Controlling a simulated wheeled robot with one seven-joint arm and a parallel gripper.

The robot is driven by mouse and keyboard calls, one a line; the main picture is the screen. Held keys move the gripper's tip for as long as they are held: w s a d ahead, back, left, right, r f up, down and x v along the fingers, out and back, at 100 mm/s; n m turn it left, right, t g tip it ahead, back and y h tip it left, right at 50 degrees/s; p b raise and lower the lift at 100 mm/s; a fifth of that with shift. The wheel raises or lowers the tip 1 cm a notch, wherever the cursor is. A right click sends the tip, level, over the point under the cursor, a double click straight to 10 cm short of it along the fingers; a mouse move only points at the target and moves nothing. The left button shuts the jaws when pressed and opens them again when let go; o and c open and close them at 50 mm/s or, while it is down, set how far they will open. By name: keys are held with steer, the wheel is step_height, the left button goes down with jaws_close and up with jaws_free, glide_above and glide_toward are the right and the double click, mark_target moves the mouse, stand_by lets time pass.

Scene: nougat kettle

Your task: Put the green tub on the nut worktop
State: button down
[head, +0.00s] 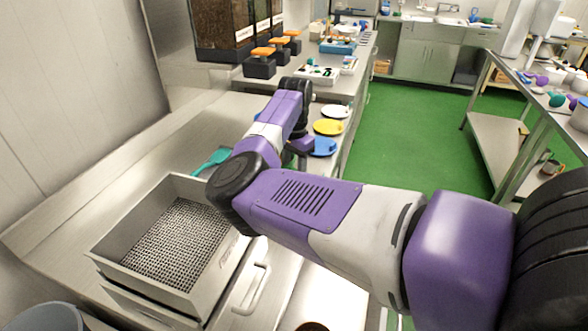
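I cannot make out a green tub for sure in the head view. Small green items (557,99) lie among purple and white ones on the right-hand table, too small to identify. A long steel worktop (228,112) runs along the left wall below bulk dispensers with brown contents; I cannot tell for certain that it is the nut worktop. My arm reaches across the picture to this worktop. Its far end (303,146) bends down near the coloured plates. The fingers are hidden or too small to tell, and so is anything they hold.
White, yellow (328,127) and blue plates line the worktop's edge. A teal scoop (212,160) lies behind a steel box with a perforated tray (120,258). Orange-topped black containers (260,64) stand below the dispensers (222,25). The green floor (420,140) is clear between worktop and right-hand table (510,75).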

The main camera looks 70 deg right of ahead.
steer(key=c, duration=0.8)
jaws_free()
steer(key=shift+c, duration=0.2)
step_height(320, 180, up, 12)
steer(key=b, duration=0.1)
